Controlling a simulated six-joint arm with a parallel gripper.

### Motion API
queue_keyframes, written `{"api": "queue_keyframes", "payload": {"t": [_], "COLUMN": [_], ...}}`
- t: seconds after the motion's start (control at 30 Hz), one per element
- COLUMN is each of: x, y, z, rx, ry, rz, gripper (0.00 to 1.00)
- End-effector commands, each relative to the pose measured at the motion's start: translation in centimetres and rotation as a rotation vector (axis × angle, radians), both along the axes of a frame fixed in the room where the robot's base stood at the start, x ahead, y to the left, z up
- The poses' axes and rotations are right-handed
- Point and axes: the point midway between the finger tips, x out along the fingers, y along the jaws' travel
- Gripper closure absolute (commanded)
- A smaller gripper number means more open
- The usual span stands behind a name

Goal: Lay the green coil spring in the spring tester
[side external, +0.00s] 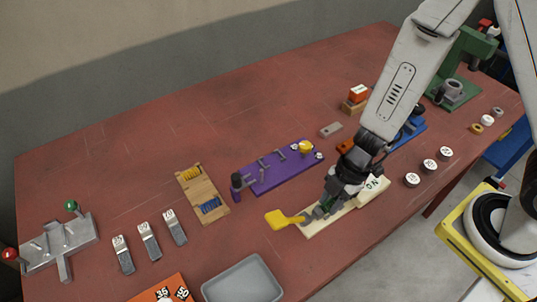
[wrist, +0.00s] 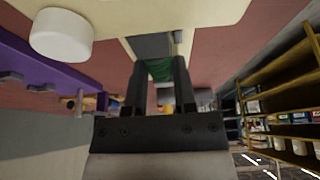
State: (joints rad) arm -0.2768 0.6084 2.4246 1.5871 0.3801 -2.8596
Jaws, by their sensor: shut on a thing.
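The spring tester is a cream block with a long base (side external: 315,230), a raised end marked N (side external: 374,186) and a yellow paddle lever (side external: 283,218) at its left end. My gripper (side external: 323,209) points down over the base between the lever and the raised end. In the wrist view my gripper (wrist: 160,66) is shut on the green coil spring (wrist: 159,70), held between the fingertips at the cream tester body (wrist: 215,12). The fingers hide much of the spring; whether it touches the tester I cannot tell.
A wooden rack (side external: 188,179) with yellow and blue springs lies left. A purple fixture (side external: 272,176) stands behind the tester, a grey tray (side external: 243,284) at front left. Round weights (side external: 429,165) stand right. Metal clips (side external: 148,241) lie left; open table lies at the back.

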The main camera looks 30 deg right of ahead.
Motion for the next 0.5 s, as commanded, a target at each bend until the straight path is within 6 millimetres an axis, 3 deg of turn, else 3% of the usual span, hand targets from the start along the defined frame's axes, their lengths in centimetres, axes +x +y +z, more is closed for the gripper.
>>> {"api": "queue_keyframes", "payload": {"t": [0.03, 0.07, 0.17, 0.5], "x": [0.0, 0.01, 0.0, -0.01], "y": [0.0, -0.01, 0.0, -0.01], "z": [-0.1, -0.09, -0.07, -0.05], "rx": [0.0, 0.0, 0.0, 0.0], "ry": [0.0, 0.0, 0.0, 0.0], "rz": [0.0, 0.001, 0.001, 0.001], "gripper": [1.0, 0.6, 0.29, 0.26]}}
